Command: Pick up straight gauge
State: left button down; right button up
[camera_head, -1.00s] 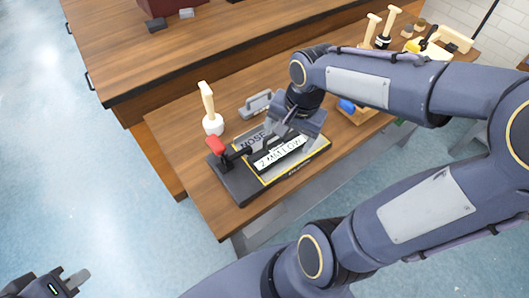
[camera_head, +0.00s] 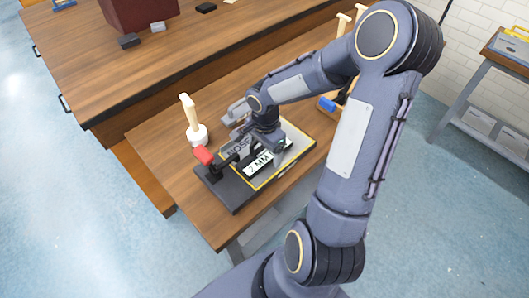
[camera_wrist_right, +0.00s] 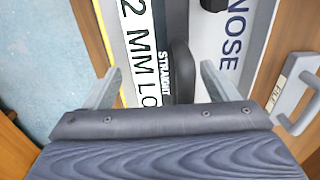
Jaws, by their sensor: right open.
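A white plate lettered "2 MM LOW" (camera_head: 259,163) lies in a black, yellow-edged fixture on the wooden table. In the right wrist view the white plate (camera_wrist_right: 142,40) lies beside a dark strip lettered "STRAIGHT" (camera_wrist_right: 164,78). A grey plate lettered "NOSE" (camera_wrist_right: 232,45) lies beyond it. A dark rounded part (camera_wrist_right: 181,70) stands between the plates; I cannot tell whether it is a handle. My right gripper (camera_wrist_right: 158,88) is open above the plates, its fingers on either side of the dark part. It shows in the head view (camera_head: 268,142), partly hiding the fixture. My left gripper is out of view.
A red-tipped clamp (camera_head: 204,155) stands at the fixture's left end. A grey handled piece (camera_wrist_right: 295,93) lies beside the fixture. The table's front-left area is clear.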

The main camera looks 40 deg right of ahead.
jog(key=shift+f, duration=0.1)
jog(key=c, duration=1.3)
